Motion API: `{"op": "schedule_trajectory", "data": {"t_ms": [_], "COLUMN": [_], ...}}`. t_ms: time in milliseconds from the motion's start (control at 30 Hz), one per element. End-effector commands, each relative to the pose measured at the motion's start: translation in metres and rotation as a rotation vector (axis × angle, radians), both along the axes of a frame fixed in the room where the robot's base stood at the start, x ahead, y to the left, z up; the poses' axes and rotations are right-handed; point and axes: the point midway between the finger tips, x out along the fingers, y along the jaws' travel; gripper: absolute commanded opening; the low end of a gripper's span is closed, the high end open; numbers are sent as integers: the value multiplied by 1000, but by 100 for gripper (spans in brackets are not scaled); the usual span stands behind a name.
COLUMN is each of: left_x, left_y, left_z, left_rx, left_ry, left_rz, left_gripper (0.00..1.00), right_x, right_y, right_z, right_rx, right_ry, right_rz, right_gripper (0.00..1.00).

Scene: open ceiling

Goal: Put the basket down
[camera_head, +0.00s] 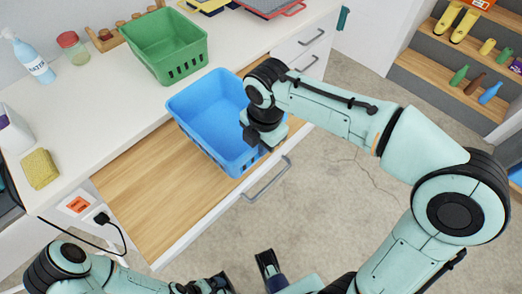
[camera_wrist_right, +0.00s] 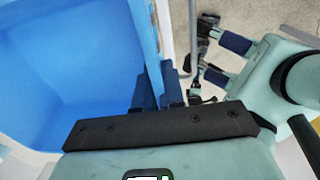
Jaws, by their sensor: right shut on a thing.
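The blue basket (camera_head: 205,105) is upright at the right part of the wooden pull-out surface (camera_head: 150,205), near the counter's front. I cannot tell whether its base touches that surface. My right gripper (camera_head: 263,146) is shut on the basket's right-hand wall. In the right wrist view, the gripper's dark fingers (camera_wrist_right: 158,92) pinch the wall of the basket (camera_wrist_right: 65,60), whose inside looks empty. My left arm comes in at the bottom left.
A green basket (camera_head: 165,45) stands behind on the white counter (camera_head: 100,85). A spray bottle (camera_head: 33,62), a jar (camera_head: 73,46) and a yellow sponge (camera_head: 40,168) are at left. The wooden surface left of the blue basket is bare. A drawer handle (camera_head: 268,180) juts out in front.

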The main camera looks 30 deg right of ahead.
Motion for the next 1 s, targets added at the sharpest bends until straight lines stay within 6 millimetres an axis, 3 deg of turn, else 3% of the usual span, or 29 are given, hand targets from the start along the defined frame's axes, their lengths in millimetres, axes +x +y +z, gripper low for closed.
{"op": "schedule_trajectory", "data": {"t_ms": [100, 200, 600, 633, 700, 1000], "left_x": [1, 2, 3, 3, 3, 3], "left_y": [0, 0, 0, 0, 0, 0], "left_z": [-5, -6, -8, -7, -7, -6], "left_rx": [1, 1, 1, 1, 1, 1], "left_ry": [-6, -8, -10, -11, -11, -10], "left_rz": [1, 2, 2, 3, 3, 2], "left_gripper": [99, 99, 99, 99, 99, 99], "right_x": [0, 0, 0, 0, 0, 0], "right_y": [0, 0, 0, 0, 0, 0], "right_z": [-21, -30, -34, -34, -34, -32], "right_rx": [-1, -1, 0, -1, -1, 0], "right_ry": [4, 2, 1, 2, 2, 1], "right_rz": [0, -1, -1, -1, -1, -1], "right_gripper": [0, 0, 0, 15, 34, 34]}}
